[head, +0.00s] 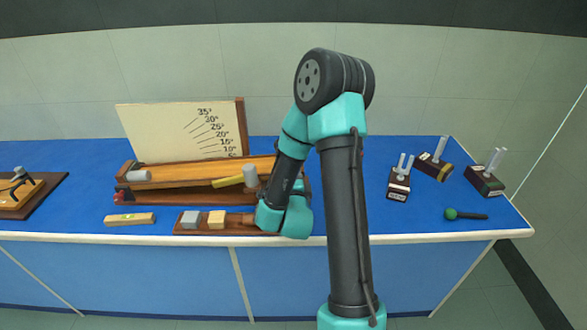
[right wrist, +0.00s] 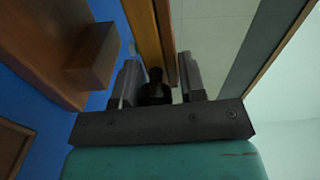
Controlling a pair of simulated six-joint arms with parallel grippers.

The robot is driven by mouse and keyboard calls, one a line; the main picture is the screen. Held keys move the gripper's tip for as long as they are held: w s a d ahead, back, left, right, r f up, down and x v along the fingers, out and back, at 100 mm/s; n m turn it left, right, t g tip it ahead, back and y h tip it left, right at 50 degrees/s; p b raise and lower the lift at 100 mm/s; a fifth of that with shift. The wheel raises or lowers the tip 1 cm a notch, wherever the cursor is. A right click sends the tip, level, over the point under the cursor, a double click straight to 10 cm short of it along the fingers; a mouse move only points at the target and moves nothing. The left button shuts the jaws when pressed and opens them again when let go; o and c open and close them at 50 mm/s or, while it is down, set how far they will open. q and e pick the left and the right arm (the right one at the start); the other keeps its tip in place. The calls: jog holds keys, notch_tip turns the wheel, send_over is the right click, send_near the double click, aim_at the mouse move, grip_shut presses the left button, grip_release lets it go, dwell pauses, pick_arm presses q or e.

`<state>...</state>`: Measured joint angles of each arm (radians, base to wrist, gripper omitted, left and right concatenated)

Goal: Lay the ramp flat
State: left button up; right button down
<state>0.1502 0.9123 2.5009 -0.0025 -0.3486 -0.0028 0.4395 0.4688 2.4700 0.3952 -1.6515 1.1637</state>
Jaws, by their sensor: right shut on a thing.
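The ramp (head: 205,171) is a long wooden plank on a wooden base (head: 160,198), in the head view left of centre. It slopes slightly, with its right end higher than its left. A cream angle board (head: 165,135) with degree marks stands behind it. My right gripper (right wrist: 157,80) is shut on a dark knob (right wrist: 155,92) at the ramp's end, seen in the right wrist view; the ramp plank (right wrist: 145,35) runs away beyond it. In the head view my right arm hides the gripper and the ramp's right end. My left gripper is not in view.
A tray (head: 182,230) with a grey block (head: 191,219) and a wooden block (head: 216,219) lies in front of the ramp, beside a level (head: 130,219). Pegged stands (head: 398,186) and a green-ended tool (head: 466,215) are at right. The blue bench between is clear.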

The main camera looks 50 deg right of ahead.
jog(key=shift+f, duration=0.85)
jog(key=c, duration=0.9)
grip_release()
jog(key=shift+o, duration=0.2)
jog(key=shift+s+a, duration=0.1)
jog(key=shift+s, duration=0.05)
